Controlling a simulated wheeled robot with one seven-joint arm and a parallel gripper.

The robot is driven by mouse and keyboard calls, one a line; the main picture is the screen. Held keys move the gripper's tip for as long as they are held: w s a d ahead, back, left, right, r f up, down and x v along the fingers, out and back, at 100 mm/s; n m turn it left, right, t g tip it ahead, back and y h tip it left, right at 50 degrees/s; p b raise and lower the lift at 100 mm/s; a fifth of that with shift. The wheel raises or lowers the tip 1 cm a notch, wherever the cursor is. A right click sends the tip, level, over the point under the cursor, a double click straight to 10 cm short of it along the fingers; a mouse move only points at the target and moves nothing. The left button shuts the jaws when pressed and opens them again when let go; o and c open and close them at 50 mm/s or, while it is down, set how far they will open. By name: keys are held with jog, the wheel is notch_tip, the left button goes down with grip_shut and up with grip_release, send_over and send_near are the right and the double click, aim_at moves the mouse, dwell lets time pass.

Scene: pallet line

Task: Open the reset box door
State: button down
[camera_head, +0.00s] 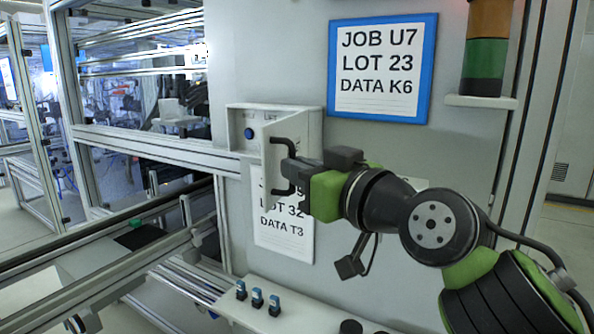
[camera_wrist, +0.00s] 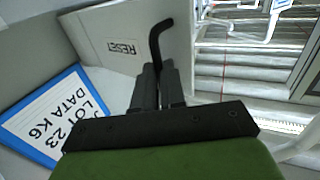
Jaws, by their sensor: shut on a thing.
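The reset box (camera_head: 240,118) is a pale box on the grey panel, with a blue button (camera_head: 248,134) showing on its left part. Its door (camera_head: 268,178) stands out from the box at an angle, partly open. A black bar handle (camera_head: 279,142) is on the door. In the wrist view, the closed fingers (camera_wrist: 158,80) hold the handle (camera_wrist: 157,38), and the door (camera_wrist: 100,30) shows a "RESET" label (camera_wrist: 122,47).
A blue-framed job sign (camera_head: 381,66) hangs at upper right, beside a stack light (camera_head: 486,55) on a small shelf. A white sheet (camera_head: 285,240) is below the box. Small blue switches (camera_head: 257,298) line the lower ledge. A conveyor frame (camera_head: 150,262) runs at left.

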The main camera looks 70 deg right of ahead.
jog(key=shift+s+d+r+h, duration=0.1)
jog(key=shift+s+d+h, duration=0.2)
jog(key=shift+d, duration=0.05)
jog(key=c, duration=1.5)
grip_release()
jog(key=shift+d, duration=0.2)
jog(key=o, duration=0.3)
jog(key=shift+w+d+f, duration=0.2)
jog(key=shift+d+f, duration=0.05)
jog(key=shift+d, duration=0.3)
jog(key=p+v, duration=0.1)
jog(key=v, duration=1.5)
jog(key=shift+r, duration=0.3)
jog(key=shift+w+a, duration=0.1)
jog(key=shift+w, duration=0.05)
